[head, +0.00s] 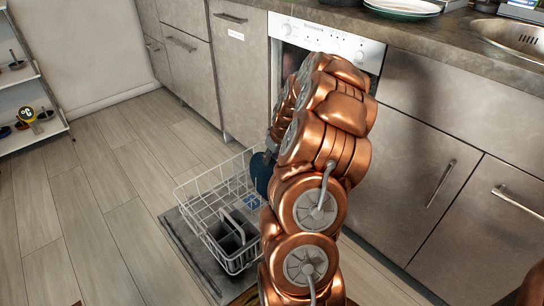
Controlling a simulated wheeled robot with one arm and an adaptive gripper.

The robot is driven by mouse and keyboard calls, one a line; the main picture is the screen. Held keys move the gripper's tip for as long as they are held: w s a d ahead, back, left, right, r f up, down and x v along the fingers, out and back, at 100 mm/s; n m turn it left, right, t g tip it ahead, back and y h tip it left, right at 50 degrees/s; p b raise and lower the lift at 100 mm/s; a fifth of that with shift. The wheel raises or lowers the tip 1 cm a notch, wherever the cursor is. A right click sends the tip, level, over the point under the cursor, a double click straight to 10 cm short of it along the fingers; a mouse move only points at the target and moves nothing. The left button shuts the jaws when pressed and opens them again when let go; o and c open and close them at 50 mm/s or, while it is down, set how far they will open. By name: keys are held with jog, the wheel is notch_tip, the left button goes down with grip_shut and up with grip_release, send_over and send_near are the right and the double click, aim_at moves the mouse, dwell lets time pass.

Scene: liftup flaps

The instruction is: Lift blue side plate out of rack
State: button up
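A dark blue plate (261,174) stands roughly upright at the right part of the white wire rack (193,207). Its right side is hidden behind my copper arm. My gripper (268,153) shows only as a small grey piece at the plate's upper edge, beside the arm. Its fingertips are hidden, so I cannot tell whether they are apart or closed on the plate. The rack's right part is also hidden by my arm.
The rack sits over the lowered dishwasher door (186,240) and holds a grey cutlery basket (231,236). Cabinets and a counter (415,40) with stacked plates (403,7) stand behind. A white shelf (42,133) is at left. Wooden floor is clear at left.

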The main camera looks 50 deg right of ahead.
grip_shut()
dwell(0.6)
notch_tip(320, 180, up, 14)
jog(key=p, duration=0.5)
dwell(0.3)
